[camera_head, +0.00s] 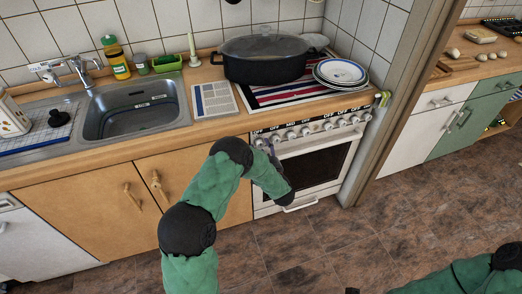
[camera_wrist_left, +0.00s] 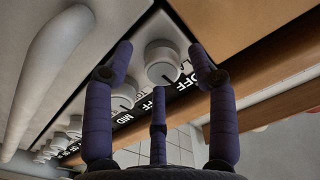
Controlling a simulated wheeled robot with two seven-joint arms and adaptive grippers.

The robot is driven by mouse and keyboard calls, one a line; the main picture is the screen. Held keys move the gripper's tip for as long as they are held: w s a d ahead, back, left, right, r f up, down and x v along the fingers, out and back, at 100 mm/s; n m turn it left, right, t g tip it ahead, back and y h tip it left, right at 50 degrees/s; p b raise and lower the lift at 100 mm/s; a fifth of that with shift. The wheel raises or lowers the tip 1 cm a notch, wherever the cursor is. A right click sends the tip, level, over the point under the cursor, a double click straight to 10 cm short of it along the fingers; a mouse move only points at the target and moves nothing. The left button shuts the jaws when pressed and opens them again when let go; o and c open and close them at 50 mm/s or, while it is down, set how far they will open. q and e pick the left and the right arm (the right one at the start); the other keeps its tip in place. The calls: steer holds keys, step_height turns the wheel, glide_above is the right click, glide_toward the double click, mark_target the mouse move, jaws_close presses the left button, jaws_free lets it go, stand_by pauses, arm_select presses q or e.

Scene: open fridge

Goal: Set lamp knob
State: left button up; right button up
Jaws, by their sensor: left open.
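The oven's front panel (camera_head: 310,127) carries a row of white round knobs. My left gripper (camera_head: 275,152) is at the left end of the panel. In the left wrist view its dark fingers are open, one on each side of this knob and a third below it in the picture. Contact with the knob cannot be told. A dark tip at the bottom edge may be my right gripper (camera_head: 352,291); its fingers are mostly out of frame.
More knobs (camera_wrist_left: 122,97) run along the panel. The oven door handle (camera_wrist_left: 50,65) lies close by on the left in the wrist view. A black pot (camera_head: 265,68) and stacked plates (camera_head: 340,72) stand on the stove. The floor (camera_head: 420,220) in front is clear.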

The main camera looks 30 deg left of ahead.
arm_select(q)
steer(key=shift+w+a, duration=0.25)
steer(key=shift+a, duration=0.1)
steer(key=c, duration=1.1)
steer(key=shift+c, duration=0.2)
